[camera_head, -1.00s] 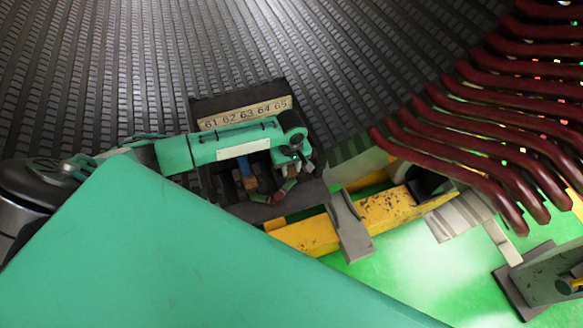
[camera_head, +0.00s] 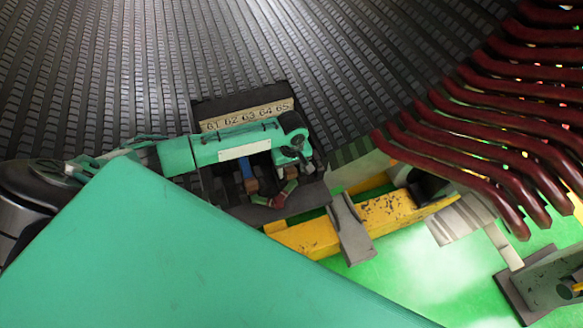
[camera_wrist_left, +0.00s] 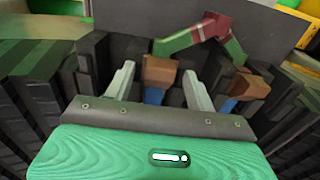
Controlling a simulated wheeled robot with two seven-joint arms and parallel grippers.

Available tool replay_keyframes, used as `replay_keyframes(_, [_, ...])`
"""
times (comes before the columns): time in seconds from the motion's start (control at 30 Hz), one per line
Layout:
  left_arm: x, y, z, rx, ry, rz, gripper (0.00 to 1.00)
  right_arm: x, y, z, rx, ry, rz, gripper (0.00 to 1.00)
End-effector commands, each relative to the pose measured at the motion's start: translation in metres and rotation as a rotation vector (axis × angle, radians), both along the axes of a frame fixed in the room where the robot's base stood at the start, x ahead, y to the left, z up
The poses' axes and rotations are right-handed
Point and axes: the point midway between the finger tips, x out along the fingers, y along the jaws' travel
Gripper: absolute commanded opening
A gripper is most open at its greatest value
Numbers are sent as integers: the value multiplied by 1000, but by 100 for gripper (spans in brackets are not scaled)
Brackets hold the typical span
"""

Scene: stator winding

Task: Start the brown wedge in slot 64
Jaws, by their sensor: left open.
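My left gripper (camera_wrist_left: 160,72) is open in the left wrist view, with one pale finger on each side of a brown wedge (camera_wrist_left: 162,69). A gap shows between the wedge and each finger. A blue piece (camera_wrist_left: 154,95) lies below this wedge. A second brown piece (camera_wrist_left: 250,87), also with blue under it, is to the right, outside the fingers. In the head view, a brown wedge (camera_head: 251,187) shows below my green left wrist, under a blue strip (camera_head: 247,168). The number plate (camera_head: 247,115) reads 61 to 65. Which slot the wedge faces is unclear.
A red and green bent piece (camera_wrist_left: 205,35) lies just beyond the wedges. Dark slotted stator walls surround the fingers. A yellow beam (camera_head: 390,213) with a grey bracket (camera_head: 351,228) stands to the right, below dark red coil bars (camera_head: 470,150).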

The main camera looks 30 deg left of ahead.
Motion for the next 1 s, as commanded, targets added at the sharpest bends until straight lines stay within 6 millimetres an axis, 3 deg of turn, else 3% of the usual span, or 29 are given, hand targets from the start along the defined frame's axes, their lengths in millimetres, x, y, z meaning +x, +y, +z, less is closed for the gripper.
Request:
replay_keyframes(0.07, [0, 0, 2, -1, -1, 0, 55, -11, -3, -9, -2, 6, 2, 36])
replay_keyframes(0.1, [1, 0, 17, -3, -4, -1, 55, -9, -3, -6, -2, 2, 2, 36])
replay_keyframes(0.4, [1, 0, 90, -2, -4, -1, 55, -13, -3, -6, -2, 7, 2, 36])
replay_keyframes(0.6, [1, 0, 124, 0, -1, 0, 55, -15, -3, -6, -2, 8, 3, 36])
replay_keyframes(1.0, [0, 0, 138, 1, 1, 0, 55, -16, -3, -6, -2, 8, 3, 36])
